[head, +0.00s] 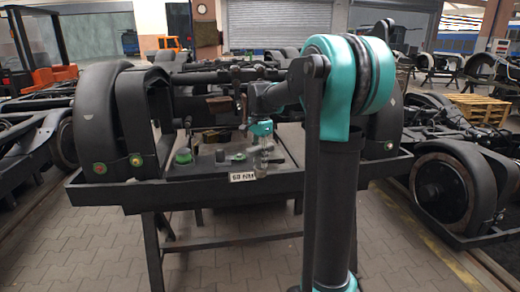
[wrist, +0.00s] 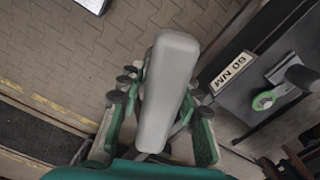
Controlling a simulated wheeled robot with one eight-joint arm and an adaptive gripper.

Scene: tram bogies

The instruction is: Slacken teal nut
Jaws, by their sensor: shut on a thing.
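My gripper (head: 262,150) is above the front tray of the middle bogie, beside the white label. In the wrist view its green fingers (wrist: 165,125) are shut around a long grey block-like piece (wrist: 168,85), which hides what lies beyond it. A green ring on a dark part (wrist: 265,101) lies to the right, apart from the fingers. I cannot tell which piece is the teal nut.
The tray (head: 120,192) carries a green-topped round piece (head: 183,157) and the white label (head: 243,177), which also shows in the wrist view (wrist: 232,71). Black wheel covers (head: 108,105) stand at the left. Another bogie (head: 455,190) stands at the right. Paved floor (head: 90,245) is clear in front.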

